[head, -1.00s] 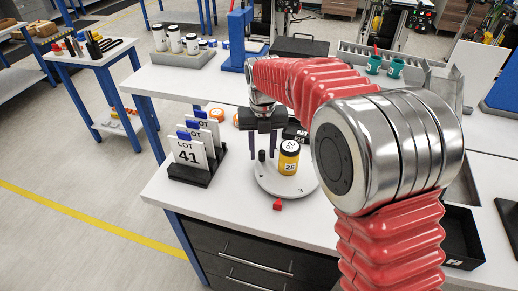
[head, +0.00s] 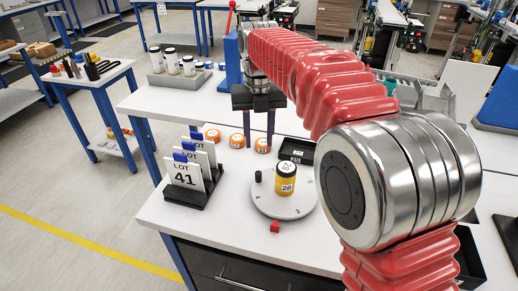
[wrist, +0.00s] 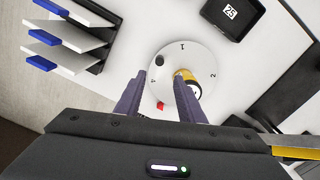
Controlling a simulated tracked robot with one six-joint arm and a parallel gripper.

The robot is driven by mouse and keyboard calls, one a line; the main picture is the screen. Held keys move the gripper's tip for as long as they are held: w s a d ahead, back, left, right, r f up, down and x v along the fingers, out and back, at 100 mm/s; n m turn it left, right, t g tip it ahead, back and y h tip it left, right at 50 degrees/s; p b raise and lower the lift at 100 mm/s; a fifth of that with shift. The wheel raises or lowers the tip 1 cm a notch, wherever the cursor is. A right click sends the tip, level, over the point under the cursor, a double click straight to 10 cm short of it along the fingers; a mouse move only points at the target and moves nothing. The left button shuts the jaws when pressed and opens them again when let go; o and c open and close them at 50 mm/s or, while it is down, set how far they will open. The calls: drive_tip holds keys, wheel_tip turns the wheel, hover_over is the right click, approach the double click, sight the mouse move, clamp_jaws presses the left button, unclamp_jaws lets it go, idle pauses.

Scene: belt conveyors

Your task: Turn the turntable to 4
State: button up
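The turntable (head: 278,207) is a round white disc on the white bench, with numbers around its rim. A black upright knob (head: 258,177) stands near the left rim. A yellow jar (head: 285,186) with a black lid, marked 28, stands on the disc. My gripper (head: 258,145) is open and empty, fingers down, above and behind the disc, touching nothing visible. Its fingers partly hide the jar in the wrist view.
A black rack (head: 188,197) with LOT cards stands left of the turntable. My arm covers the bench's right side. The bench front left of the pointer is clear.

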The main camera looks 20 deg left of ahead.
drive_tip(key=shift+r, duration=0.45)
drive_tip(key=shift+c, duration=0.9)
drive_tip(key=shift+d+r+m, duration=0.25)
drive_tip(key=shift+d+m, duration=0.15)
drive_tip(key=shift+d, duration=0.1)
drive_tip(key=shift+c, duration=1.4)
drive_tip(key=s+d+r+m, duration=0.1)
drive_tip(key=d+m, duration=0.2)
drive_tip(key=s+d+r+m, duration=0.1)
drive_tip(key=d+m, duration=0.2)
drive_tip(key=d, duration=0.1)
drive_tip(key=d+r+m+t, duration=0.1)
drive_tip(key=d+m, duration=0.2)
drive_tip(key=shift+s+d+r+y, duration=0.25)
drive_tip(key=shift+s+r+y, duration=0.05)
drive_tip(key=shift+s+r, duration=0.1)
clamp_jaws()
drive_tip(key=s+d+f+m+t, duration=0.1)
drive_tip(key=s+d+m+t, duration=0.1)
drive_tip(key=s+d+m, duration=0.55)
drive_tip(key=s+d+m+t, duration=0.1)
drive_tip(key=s+d+m, duration=0.4)
drive_tip(key=d+m, duration=0.55)
drive_tip(key=s+d+f+m+t, duration=0.1)
drive_tip(key=s+d+f+m, duration=0.4)
drive_tip(key=m, duration=0.8)
drive_tip(key=s+f, duration=0.1)
drive_tip(key=s, duration=0.2)
drive_tip(key=shift+t, duration=0.3)
